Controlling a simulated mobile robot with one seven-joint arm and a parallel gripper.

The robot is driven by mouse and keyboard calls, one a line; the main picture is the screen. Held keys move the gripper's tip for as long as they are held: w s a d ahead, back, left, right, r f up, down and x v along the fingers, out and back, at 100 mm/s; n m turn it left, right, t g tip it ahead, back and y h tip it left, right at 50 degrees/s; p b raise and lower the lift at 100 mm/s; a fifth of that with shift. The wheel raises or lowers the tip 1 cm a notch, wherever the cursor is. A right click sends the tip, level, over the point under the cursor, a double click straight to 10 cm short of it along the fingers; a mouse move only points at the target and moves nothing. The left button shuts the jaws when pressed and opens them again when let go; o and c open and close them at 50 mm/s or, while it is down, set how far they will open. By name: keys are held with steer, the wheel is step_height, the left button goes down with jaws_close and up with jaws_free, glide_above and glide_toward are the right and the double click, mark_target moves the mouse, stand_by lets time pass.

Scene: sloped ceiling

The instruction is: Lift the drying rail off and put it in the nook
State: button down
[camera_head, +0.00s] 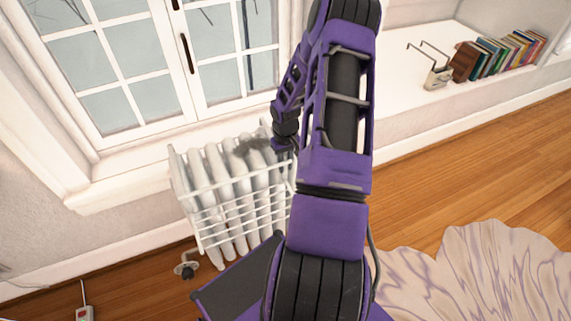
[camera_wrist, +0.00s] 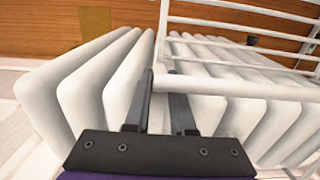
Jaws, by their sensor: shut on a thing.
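The drying rail (camera_head: 240,200) is a white rack of thin bars on the front of the white ribbed radiator (camera_head: 222,165), under the window. In the wrist view the rail (camera_wrist: 240,88) spreads to the right, close against the radiator's columns (camera_wrist: 85,85). My gripper (camera_wrist: 163,88) is shut on the rail at the end of its thick bar. In the head view my arm hides the rail's right end and the gripper's fingers. A recessed white ledge (camera_head: 395,85) at the upper right may be the nook; I cannot tell for sure.
Several books (camera_head: 505,52) and a pale object with thin dark arms (camera_head: 438,76) stand on the ledge, with bare room to their left. A pale wavy rug (camera_head: 480,275) lies on the wooden floor.

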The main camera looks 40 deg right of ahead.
steer(key=shift+r, duration=0.15)
steer(key=shift+r+p, duration=1.9)
steer(key=shift+r, duration=0.9)
steer(key=shift+r+g+p, duration=0.35)
steer(key=shift+g+p, duration=0.25)
steer(key=shift+p, duration=0.2)
steer(key=shift+s, duration=0.1)
